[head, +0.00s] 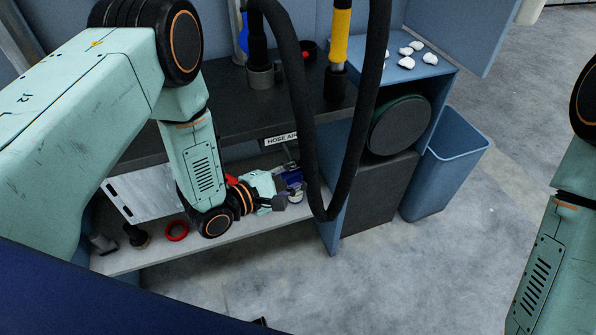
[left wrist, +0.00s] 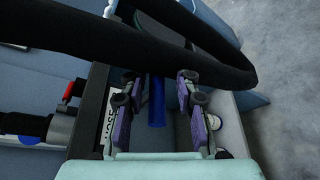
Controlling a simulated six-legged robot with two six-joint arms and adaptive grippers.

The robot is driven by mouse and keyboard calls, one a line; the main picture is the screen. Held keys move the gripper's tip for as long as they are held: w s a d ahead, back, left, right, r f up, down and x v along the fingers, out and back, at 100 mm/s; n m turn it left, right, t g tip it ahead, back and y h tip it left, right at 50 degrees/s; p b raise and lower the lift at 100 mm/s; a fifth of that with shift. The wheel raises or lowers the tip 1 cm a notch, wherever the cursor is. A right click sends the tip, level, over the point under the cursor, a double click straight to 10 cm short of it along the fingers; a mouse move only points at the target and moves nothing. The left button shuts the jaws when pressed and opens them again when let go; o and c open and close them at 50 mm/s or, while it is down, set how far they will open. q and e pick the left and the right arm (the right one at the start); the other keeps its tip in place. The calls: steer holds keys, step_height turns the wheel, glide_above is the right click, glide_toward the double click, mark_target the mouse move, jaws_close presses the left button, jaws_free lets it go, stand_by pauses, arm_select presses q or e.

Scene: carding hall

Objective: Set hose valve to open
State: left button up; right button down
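A label reading "HOSE AIR" (head: 281,140) is on the front edge of the dark bench; part of it shows in the left wrist view (left wrist: 108,128). A blue bar (left wrist: 156,100), which looks like the hose valve's handle, stands between my left fingers in the left wrist view. My left gripper (head: 292,184) is below the label, under the bench edge. Its purple-padded fingers (left wrist: 160,118) are apart, with gaps on both sides of the bar. The valve body is hidden, so I cannot tell its setting. My right gripper is outside the view; only my right arm shows.
A thick black hose (head: 345,180) hangs in a loop just right of my left gripper and crosses close in the left wrist view. A red ring (head: 176,231) lies on the lower shelf (head: 150,258). A blue bin (head: 450,160) stands right, with open floor around it.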

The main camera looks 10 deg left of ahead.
arm_select(q)
steer(key=shift+o, duration=0.3)
steer(key=shift+w+a+f, duration=0.1)
steer(key=shift+a, duration=0.2)
steer(key=v, duration=1.2)
steer(key=shift+d, duration=0.1)
